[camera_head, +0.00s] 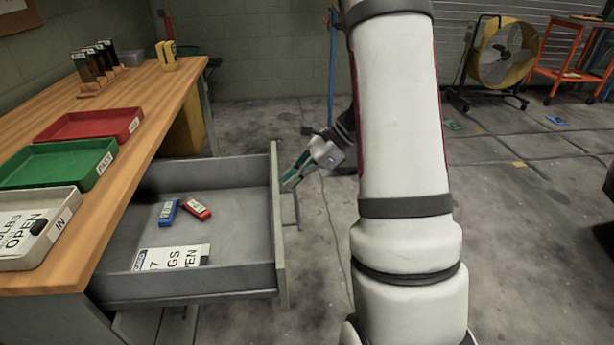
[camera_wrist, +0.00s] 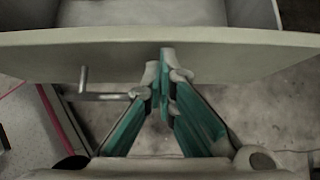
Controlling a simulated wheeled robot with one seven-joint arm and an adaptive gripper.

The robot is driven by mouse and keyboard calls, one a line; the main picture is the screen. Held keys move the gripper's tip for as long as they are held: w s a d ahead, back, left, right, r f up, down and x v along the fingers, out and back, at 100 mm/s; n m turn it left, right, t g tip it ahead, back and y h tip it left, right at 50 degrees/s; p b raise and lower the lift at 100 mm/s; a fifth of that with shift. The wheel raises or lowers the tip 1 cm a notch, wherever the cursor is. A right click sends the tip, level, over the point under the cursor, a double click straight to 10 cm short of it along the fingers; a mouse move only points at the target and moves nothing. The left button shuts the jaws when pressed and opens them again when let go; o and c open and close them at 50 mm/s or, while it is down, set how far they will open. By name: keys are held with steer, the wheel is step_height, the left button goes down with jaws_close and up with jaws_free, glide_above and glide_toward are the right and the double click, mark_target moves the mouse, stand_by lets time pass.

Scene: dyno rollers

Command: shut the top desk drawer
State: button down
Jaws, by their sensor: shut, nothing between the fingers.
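The top desk drawer (camera_head: 275,260) is grey and stands pulled out from the wooden desk (camera_head: 165,100). Inside lie a blue item (camera_head: 168,212), a red item (camera_head: 196,208) and a white printed card (camera_head: 172,257). My gripper (camera_head: 287,185) is shut and empty just outside the drawer's front panel, near its far end. In the wrist view my gripper's fingertips (camera_wrist: 162,62) meet at the front panel (camera_wrist: 240,50); I cannot tell whether they touch it. A metal handle (camera_wrist: 88,90) sticks out from the panel to the left of the fingers.
A red tray (camera_head: 135,124), a green tray (camera_head: 98,168) and a beige tray (camera_head: 68,215) stand on the desk. A yellow fan (camera_head: 503,52) and an orange cart (camera_head: 560,73) stand at the back right. The floor right of my arm is mostly open, with cables across it.

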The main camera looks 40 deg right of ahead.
steer(key=w+a+p, duration=0.1)
steer(key=w+a, duration=0.7)
steer(key=a, duration=0.4)
steer(key=w+a+p, duration=0.2)
steer(key=w+a, duration=0.7)
steer(key=a, duration=0.4)
steer(key=s+d+f+p+v, duration=0.15)
steer(key=p+v, duration=0.25)
steer(key=v, duration=0.8)
steer(key=s+a+p, duration=0.3)
steer(key=s+p, duration=0.3)
steer(key=p, duration=0.1)
steer(key=w+a+r+b+x, duration=0.1)
steer(key=r+b+x, duration=0.1)
steer(key=x, duration=1)
steer(key=shift+a+f, duration=0.2)
steer(key=shift+a, duration=0.4)
